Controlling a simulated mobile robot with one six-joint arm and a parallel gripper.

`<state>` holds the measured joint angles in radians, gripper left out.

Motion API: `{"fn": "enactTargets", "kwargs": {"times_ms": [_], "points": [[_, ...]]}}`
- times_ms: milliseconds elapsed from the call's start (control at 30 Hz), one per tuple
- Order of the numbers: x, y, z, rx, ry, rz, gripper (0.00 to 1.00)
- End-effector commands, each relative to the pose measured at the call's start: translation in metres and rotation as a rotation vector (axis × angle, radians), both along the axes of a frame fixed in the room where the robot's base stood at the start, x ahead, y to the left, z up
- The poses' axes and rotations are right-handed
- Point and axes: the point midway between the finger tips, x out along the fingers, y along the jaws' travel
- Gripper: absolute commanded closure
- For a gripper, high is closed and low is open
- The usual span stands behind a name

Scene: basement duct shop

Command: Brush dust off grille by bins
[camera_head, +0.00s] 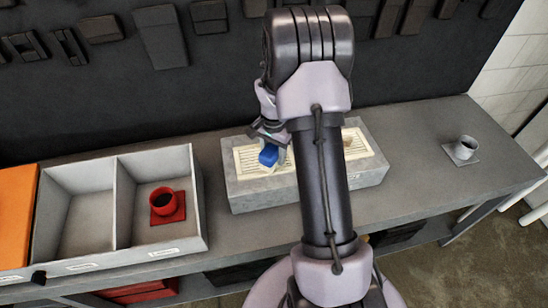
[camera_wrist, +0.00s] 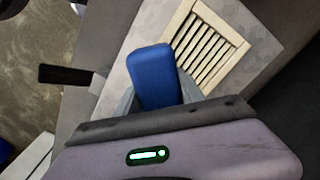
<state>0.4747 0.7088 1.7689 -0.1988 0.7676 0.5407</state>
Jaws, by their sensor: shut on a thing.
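The cream slatted grille (camera_head: 247,161) lies on top of a pale grey block on the bench. Its slats also show in the wrist view (camera_wrist: 208,48). My gripper (camera_head: 272,146) is shut on a blue block-shaped thing, likely the brush (camera_head: 268,156), held over the grille's left part. In the wrist view the blue brush (camera_wrist: 155,75) sits between my two grey fingers and covers the grille's near left corner. Its underside is hidden there, so I cannot tell whether it touches the slats.
The grey bins (camera_head: 203,205) stand left of the block. The right bin holds a red collar (camera_head: 163,203); the middle one is empty. An orange bin (camera_head: 17,215) is at far left. A grey collar (camera_head: 464,148) stands at the bench's right. Dark tools hang behind.

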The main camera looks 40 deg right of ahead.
Motion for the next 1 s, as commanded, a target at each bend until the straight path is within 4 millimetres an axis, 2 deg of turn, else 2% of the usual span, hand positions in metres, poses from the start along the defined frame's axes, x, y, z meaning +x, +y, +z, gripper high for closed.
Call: {"fn": "enactTargets", "kwargs": {"times_ms": [600, 1000], "points": [[0.002, 0.004, 0.054, 0.001, 0.003, 0.010, 0.93], [0.002, 0.004, 0.056, 0.001, 0.004, 0.010, 0.93]]}}
